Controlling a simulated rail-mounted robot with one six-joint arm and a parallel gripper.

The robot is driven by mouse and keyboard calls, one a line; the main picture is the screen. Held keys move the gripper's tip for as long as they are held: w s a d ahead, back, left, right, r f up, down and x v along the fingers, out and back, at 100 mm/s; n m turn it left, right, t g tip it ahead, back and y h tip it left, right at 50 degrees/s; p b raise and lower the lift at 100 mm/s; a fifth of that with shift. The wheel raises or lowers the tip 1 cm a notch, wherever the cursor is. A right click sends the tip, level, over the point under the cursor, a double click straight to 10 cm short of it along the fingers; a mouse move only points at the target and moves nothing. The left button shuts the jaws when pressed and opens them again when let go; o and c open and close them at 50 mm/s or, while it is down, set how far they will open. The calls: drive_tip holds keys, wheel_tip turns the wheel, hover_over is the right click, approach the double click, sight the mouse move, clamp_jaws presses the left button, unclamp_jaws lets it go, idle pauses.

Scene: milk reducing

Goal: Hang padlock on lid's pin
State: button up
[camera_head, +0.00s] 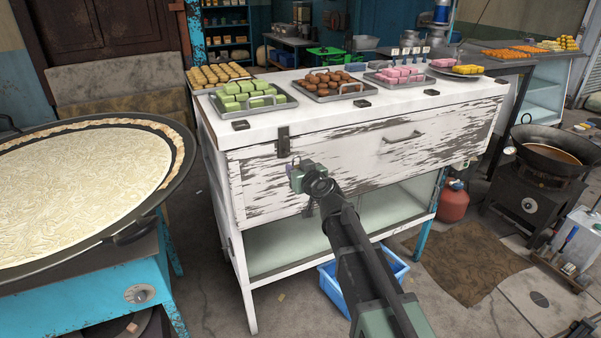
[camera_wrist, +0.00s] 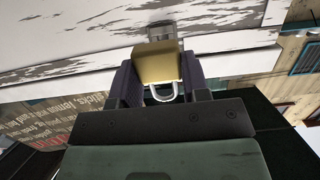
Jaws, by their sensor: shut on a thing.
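A gold padlock (camera_wrist: 158,66) with a silver shackle shows in the wrist view. My gripper (camera_wrist: 156,84) is shut on it, with a dark purple finger at each side. The shackle shows between the fingers, on the near side of the padlock body. A grey metal fitting (camera_wrist: 160,32) on the white wood lies just past the padlock; I cannot tell whether they touch. In the head view my gripper (camera_head: 298,175) is at the cabinet's left front, just below the dark hasp (camera_head: 283,141) at the lid edge. The pin is not clear in either view.
The white, peeling cabinet (camera_head: 385,150) has a handle on its front. Trays of sweets, including a green one (camera_head: 252,98), stand on its top. A large pan (camera_head: 75,200) is at left. A blue crate (camera_head: 395,268) lies below my arm.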

sight(284, 158)
drive_tip(key=shift+x, duration=3.1)
drive_tip(key=shift+w+a+f+b, duration=0.3)
drive_tip(key=shift+w+a+b, duration=0.05)
drive_tip(key=shift+w+b, duration=0.35)
drive_tip(key=o, duration=1.1)
drive_tip(key=shift+c, duration=0.2)
drive_tip(key=shift+s, duration=0.1)
